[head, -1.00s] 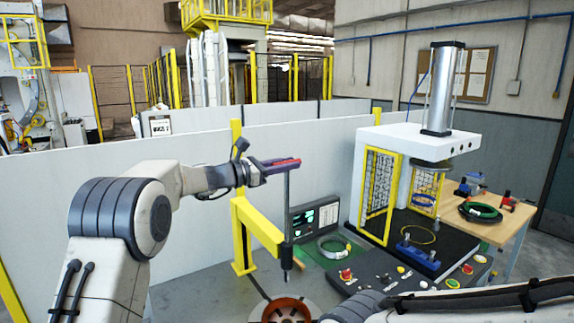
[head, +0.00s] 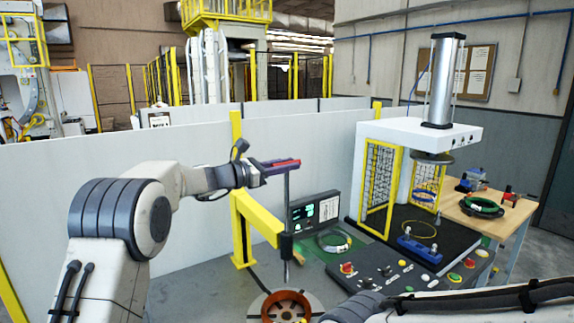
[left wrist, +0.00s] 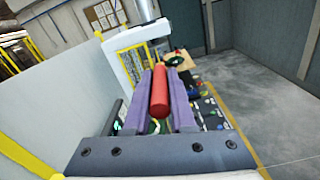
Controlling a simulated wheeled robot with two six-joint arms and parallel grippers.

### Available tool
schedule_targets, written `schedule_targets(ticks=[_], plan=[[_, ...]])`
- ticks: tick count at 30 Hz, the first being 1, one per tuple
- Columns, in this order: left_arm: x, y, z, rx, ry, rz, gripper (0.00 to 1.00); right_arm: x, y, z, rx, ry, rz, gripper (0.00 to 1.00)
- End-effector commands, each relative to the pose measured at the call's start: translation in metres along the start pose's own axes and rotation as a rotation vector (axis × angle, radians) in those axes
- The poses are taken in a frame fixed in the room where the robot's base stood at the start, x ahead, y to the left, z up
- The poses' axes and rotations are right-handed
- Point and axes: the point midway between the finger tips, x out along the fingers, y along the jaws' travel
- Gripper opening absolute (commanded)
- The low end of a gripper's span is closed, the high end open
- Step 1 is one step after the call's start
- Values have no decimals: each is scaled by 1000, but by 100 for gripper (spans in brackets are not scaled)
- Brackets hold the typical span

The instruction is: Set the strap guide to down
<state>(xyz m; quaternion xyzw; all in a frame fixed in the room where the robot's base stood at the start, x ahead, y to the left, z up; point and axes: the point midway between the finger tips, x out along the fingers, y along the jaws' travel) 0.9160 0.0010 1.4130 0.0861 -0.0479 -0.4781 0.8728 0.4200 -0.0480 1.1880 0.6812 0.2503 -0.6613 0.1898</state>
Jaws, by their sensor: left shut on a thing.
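The strap guide is a thin grey vertical rod (head: 287,205) with a red handle (head: 285,163) on top. It passes through a dark sleeve (head: 286,247) at the end of a yellow arm (head: 258,218). Its lower tip hangs out below the sleeve, above an orange ring (head: 285,304). Most of the rod still stands above the sleeve. My left gripper (head: 275,164) is shut on the red handle. The handle also shows between the purple fingers in the left wrist view (left wrist: 160,92). My right forearm crosses the bottom right, and its gripper is not seen.
A white press (head: 408,132) with yellow mesh guards stands at right, with a control panel (head: 405,282) in front. A display box (head: 314,212) stands beside the yellow arm. A wooden table (head: 505,222) holds a green coil. A pale barrier (head: 180,160) runs behind.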

Motion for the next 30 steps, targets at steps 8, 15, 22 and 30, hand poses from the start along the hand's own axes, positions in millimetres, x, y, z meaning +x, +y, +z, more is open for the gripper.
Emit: schedule_targets(ticks=[8,15,22,30], plan=[[-1,-15,-80,-2,4,1,0,74,5,4,-2,0,0,56],[-1,-27,-140,-1,4,2,0,130,10,7,-3,0,0,56],[-1,-34,-176,0,4,2,0,162,12,9,-3,0,0,56],[-1,-35,-183,-1,5,2,0,167,12,9,-3,0,0,56]])
